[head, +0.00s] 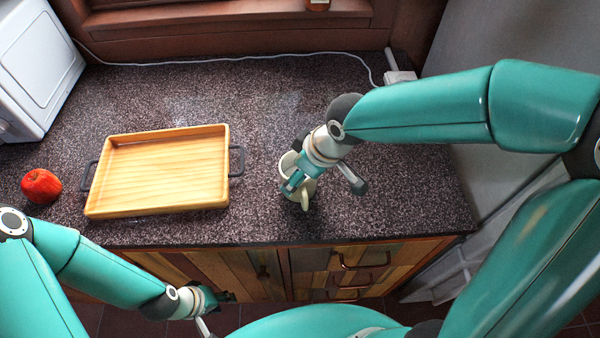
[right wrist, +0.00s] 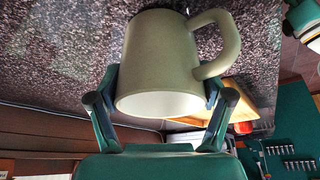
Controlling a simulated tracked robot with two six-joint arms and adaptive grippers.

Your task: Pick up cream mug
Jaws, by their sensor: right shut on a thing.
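The cream mug (head: 286,162) is at the right part of the counter, partly hidden by my right gripper (head: 320,182). In the right wrist view the mug (right wrist: 158,55) fills the space between the fingers of my right gripper (right wrist: 163,88), which touch its two sides near the rim. Its open mouth faces my palm and its handle is on the right side there. I cannot tell whether the mug's base touches the counter. My left gripper (head: 213,311) is low in front of the counter, its fingers apart and nothing seen between them; its lower part is partly hidden.
A wooden tray (head: 221,172) with dark handles lies left of the mug. A red apple (head: 41,186) and a white appliance (head: 45,60) are farther left. A white cable (head: 230,57) runs along the back. The speckled counter (head: 270,110) is clear behind the mug.

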